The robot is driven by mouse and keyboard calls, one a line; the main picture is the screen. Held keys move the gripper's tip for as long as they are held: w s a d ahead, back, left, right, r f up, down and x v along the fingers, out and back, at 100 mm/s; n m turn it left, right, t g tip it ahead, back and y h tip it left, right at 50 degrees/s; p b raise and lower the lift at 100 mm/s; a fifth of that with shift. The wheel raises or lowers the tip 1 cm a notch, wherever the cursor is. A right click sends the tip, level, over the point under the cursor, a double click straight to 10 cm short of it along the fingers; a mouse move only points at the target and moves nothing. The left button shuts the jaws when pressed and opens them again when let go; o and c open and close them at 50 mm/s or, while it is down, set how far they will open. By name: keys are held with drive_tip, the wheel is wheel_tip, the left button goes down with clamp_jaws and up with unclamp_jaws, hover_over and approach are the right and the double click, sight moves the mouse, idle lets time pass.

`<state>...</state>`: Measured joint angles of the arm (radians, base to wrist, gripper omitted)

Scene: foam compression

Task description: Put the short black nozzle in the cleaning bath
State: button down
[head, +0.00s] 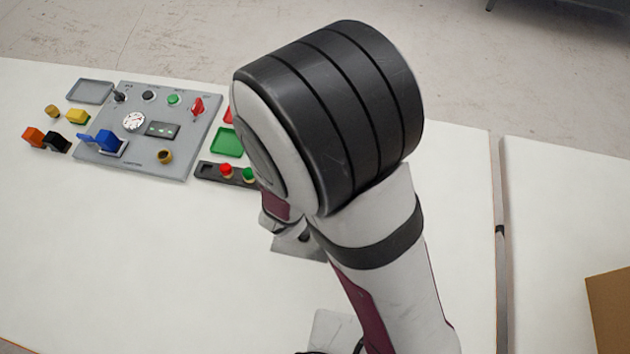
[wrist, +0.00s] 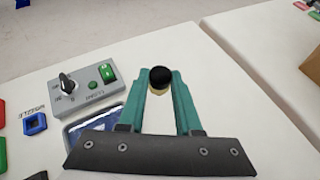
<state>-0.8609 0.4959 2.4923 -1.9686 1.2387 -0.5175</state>
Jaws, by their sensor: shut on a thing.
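In the wrist view my gripper (wrist: 160,82) has its teal fingers shut on a small round piece with a black top and a pale yellowish lower part, which looks like the short black nozzle (wrist: 160,73). A bath with a dark blue inside, likely the cleaning bath (wrist: 70,134), lies left of the fingers. It is partly hidden by my gripper's dark mount. The nozzle is to the right of the bath, not over it. In the head view my arm hides the gripper, nozzle and bath.
A grey control box (wrist: 83,90) with a knob and green switch stands behind the bath. A blue square holder (wrist: 35,123) sits left of it. A cardboard box (wrist: 272,68) is at the right. A panel (head: 150,130) with coloured parts is at the far left in the head view.

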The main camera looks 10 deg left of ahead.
drive_tip(key=a+f, duration=0.2)
drive_tip(key=a, duration=0.1)
drive_tip(key=a+f, duration=0.2)
drive_tip(key=a, duration=0.2)
drive_tip(key=a+f, duration=0.3)
drive_tip(key=a, duration=0.1)
wheel_tip(320, 180, down, 4)
drive_tip(key=shift+f, duration=0.15)
drive_tip(key=c, duration=0.6)
unclamp_jaws()
